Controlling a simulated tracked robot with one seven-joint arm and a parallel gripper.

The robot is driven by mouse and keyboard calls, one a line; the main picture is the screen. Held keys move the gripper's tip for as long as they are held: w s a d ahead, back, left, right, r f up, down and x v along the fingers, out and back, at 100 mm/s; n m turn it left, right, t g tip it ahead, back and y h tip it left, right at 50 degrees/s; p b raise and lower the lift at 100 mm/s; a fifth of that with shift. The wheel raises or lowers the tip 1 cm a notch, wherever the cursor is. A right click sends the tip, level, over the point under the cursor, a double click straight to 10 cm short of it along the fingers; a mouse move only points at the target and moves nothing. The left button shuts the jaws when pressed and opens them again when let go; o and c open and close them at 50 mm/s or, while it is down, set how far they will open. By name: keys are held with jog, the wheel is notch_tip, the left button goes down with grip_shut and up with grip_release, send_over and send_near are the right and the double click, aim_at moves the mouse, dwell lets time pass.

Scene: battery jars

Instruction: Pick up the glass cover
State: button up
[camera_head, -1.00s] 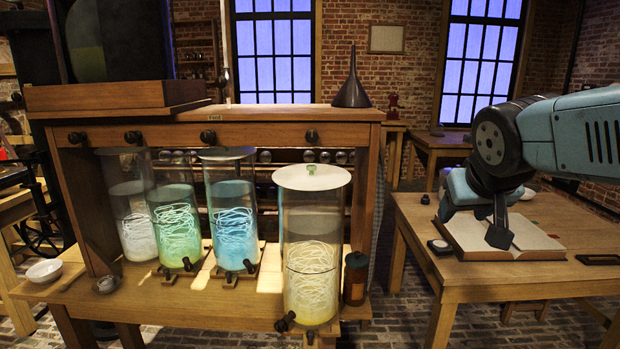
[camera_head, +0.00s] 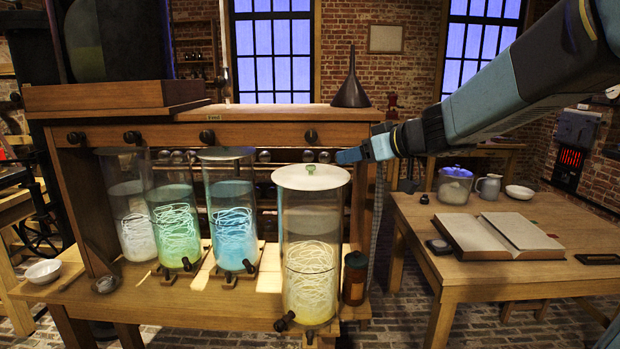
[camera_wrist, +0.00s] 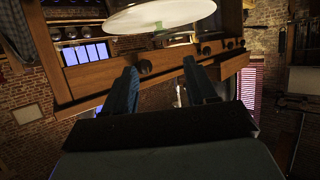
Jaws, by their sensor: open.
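The glass cover (camera_head: 311,177) is a pale round disc with a small green knob (camera_head: 310,168) in its middle. It lies on top of the tall front glass jar (camera_head: 312,240), which holds pale yellow strands and liquid. In the wrist view the cover (camera_wrist: 160,14) shows at the top, beyond the fingertips, with its knob near its lower edge. My gripper (camera_head: 345,156) is just right of and slightly above the cover, apart from it. In the wrist view its two fingers (camera_wrist: 160,75) are spread with nothing between them.
Several other jars, including a green one (camera_head: 177,225) and a blue one (camera_head: 233,225), stand under the wooden shelf (camera_head: 260,135) at left. A dark funnel (camera_head: 351,85) stands on the shelf behind the gripper. A brown bottle (camera_head: 355,278) stands right of the front jar.

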aim_at(314, 166)
jog(key=x, duration=1.3)
jog(key=shift+a+f, duration=0.15)
jog(key=shift+f, duration=0.2)
jog(key=shift+c, duration=0.5)
grip_shut()
